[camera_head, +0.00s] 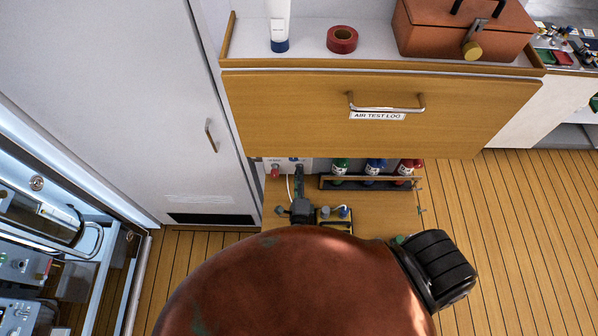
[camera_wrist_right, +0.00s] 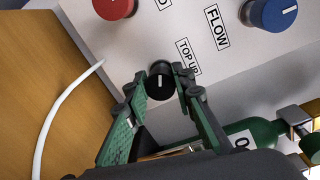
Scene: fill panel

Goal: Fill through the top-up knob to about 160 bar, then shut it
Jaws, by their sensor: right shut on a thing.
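The black top-up knob (camera_wrist_right: 160,82) is under the "TOP UP" label on the light grey fill panel (camera_wrist_right: 175,20) in the right wrist view. Its white mark points roughly up in that picture. My right gripper (camera_wrist_right: 161,78) is shut on the knob, one green-padded finger at each side. In the head view my right gripper (camera_head: 299,172) reaches under the drawer to the panel (camera_head: 284,163), and the knob is hidden there. No pressure gauge shows, so the pressure cannot be read. My left gripper is out of view.
A red knob (camera_wrist_right: 113,6) and the blue flow knob (camera_wrist_right: 270,13) are close by. A white hose (camera_wrist_right: 55,103) runs at the left. Green, blue and red bottles (camera_head: 375,168) stand in a rack right of the gripper. The wooden drawer (camera_head: 380,115) overhangs the panel.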

